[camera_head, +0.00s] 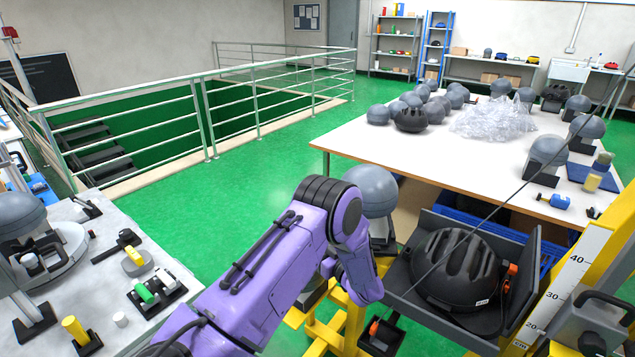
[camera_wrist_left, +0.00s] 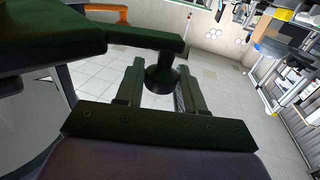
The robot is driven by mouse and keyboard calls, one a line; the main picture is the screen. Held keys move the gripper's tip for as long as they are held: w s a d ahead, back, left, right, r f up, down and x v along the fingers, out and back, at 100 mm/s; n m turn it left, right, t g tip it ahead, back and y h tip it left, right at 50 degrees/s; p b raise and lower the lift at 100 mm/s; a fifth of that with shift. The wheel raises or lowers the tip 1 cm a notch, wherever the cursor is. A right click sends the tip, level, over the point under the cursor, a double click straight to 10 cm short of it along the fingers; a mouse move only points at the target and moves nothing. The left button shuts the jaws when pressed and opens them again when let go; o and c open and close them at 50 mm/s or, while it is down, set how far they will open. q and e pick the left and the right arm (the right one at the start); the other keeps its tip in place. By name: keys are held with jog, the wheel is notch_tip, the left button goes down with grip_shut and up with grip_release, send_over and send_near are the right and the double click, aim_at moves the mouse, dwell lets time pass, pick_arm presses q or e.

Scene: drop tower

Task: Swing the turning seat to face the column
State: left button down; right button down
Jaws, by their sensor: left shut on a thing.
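The yellow column (camera_head: 622,232) with a white height scale (camera_head: 568,275) stands at the right of the head view. Left of it, a dark grey open holder (camera_head: 520,247) carries a black helmet (camera_head: 465,268) with orange clips at its side. A grey headform (camera_head: 371,190) sits just beyond my left arm. I cannot tell for sure which part is the turning seat. In the wrist view my left gripper (camera_wrist_left: 160,85) is shut on a dark round knob (camera_wrist_left: 160,78) under a dark bar (camera_wrist_left: 130,38). In the head view my purple wrist hides the fingers. My right gripper is out of view.
A white table (camera_head: 400,150) with headforms and a clear plastic heap (camera_head: 492,118) stands behind. A grey bench (camera_head: 105,265) with tools is at the left. Railings (camera_head: 205,120) guard a floor opening. A thin dark cable (camera_head: 500,200) crosses above the helmet.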

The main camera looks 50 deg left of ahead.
pick_arm(q)
jog(key=c, duration=0.8)
grip_release()
jog(key=shift+d+f, duration=0.1)
jog(key=shift+d, duration=0.3)
jog(key=d+b, duration=0.3)
jog(key=d, duration=0.6)
jog(key=shift+s+d, duration=0.1)
jog(key=shift+d, duration=0.25)
